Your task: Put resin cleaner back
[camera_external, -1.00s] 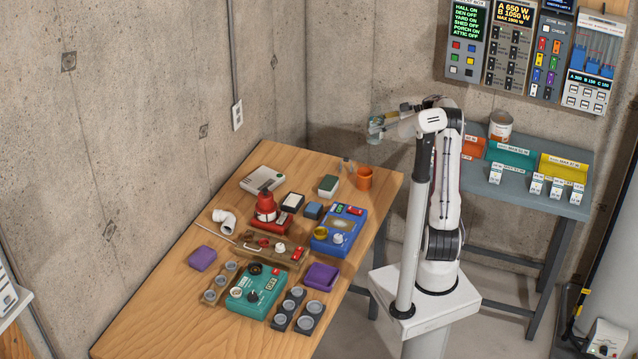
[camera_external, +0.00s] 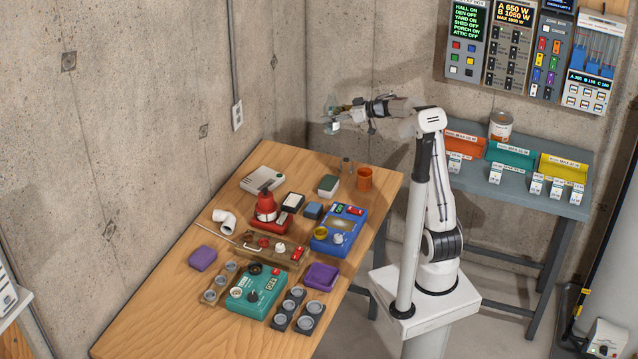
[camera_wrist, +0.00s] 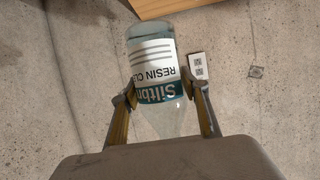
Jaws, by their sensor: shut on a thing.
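The resin cleaner is a clear bottle (camera_wrist: 155,80) with a white and teal label, seen close in the wrist view with its lettering upside down. My gripper (camera_wrist: 160,97) is shut on it, one finger on each side. In the external view my gripper (camera_external: 345,117) holds the small bottle (camera_external: 331,126) in the air in front of the concrete wall, above and beyond the far end of the wooden table.
The wooden table (camera_external: 165,290) carries a blue device (camera_external: 338,232), a teal device (camera_external: 262,292), a red tool (camera_external: 266,205) and an orange cup (camera_external: 365,179). The table's front-left part is clear.

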